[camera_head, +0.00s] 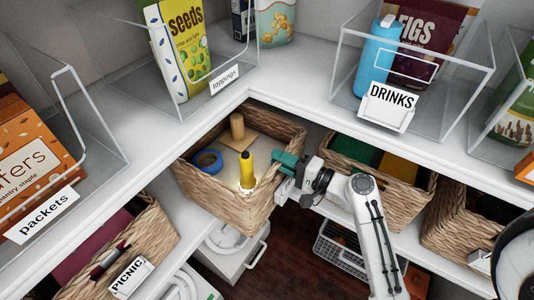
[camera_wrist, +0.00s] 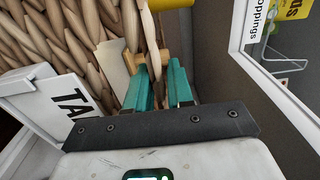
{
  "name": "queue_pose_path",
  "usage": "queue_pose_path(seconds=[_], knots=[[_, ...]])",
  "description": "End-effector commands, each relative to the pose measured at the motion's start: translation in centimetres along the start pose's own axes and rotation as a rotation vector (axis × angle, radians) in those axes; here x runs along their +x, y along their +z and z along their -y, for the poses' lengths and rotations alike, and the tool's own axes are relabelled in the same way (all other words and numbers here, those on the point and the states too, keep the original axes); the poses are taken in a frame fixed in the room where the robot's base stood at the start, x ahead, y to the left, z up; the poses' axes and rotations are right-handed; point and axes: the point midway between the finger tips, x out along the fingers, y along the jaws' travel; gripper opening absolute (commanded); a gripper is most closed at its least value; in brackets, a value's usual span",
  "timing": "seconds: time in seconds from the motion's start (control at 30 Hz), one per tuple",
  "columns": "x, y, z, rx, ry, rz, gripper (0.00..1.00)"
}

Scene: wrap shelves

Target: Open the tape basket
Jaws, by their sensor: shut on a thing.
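The tape basket (camera_head: 226,199) is a woven wicker basket in the corner of the lower shelf, pulled partly out past the upper shelf's edge. In it are a blue tape roll (camera_head: 207,162), a tan spool (camera_head: 237,126) and a yellow bottle-like item (camera_head: 246,170). My gripper (camera_head: 283,162), with teal fingers, is at the basket's right front rim. In the wrist view, the teal fingers (camera_wrist: 158,75) are close together on the wicker rim, beside the basket's woven wall (camera_wrist: 60,35). A white label (camera_wrist: 62,95) reading "TA" hangs at left, partly cut off.
The upper shelf (camera_head: 275,85) overhangs the basket. A second wicker basket (camera_head: 395,195) with folded cloths stands at right, and a picnic basket (camera_head: 150,240) at left. A white bin (camera_head: 235,255) is below. Dark floor shows in front.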

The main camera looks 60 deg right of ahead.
Motion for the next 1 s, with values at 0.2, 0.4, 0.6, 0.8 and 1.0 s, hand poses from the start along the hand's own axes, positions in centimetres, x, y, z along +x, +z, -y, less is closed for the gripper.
queue_pose_path(seconds=[0.2,0.4,0.6,0.8,1.0], knots=[[-3.1,0.0,-0.2,0.001,0.004,-0.001,0.00],[-4.7,0.0,-0.2,0.001,0.003,0.000,0.00],[-5.4,0.0,-0.2,0.002,0.003,-0.001,0.00],[-5.6,0.0,-0.2,0.002,0.005,-0.002,0.00],[-5.7,-0.1,-0.2,0.002,0.007,-0.003,0.24]])
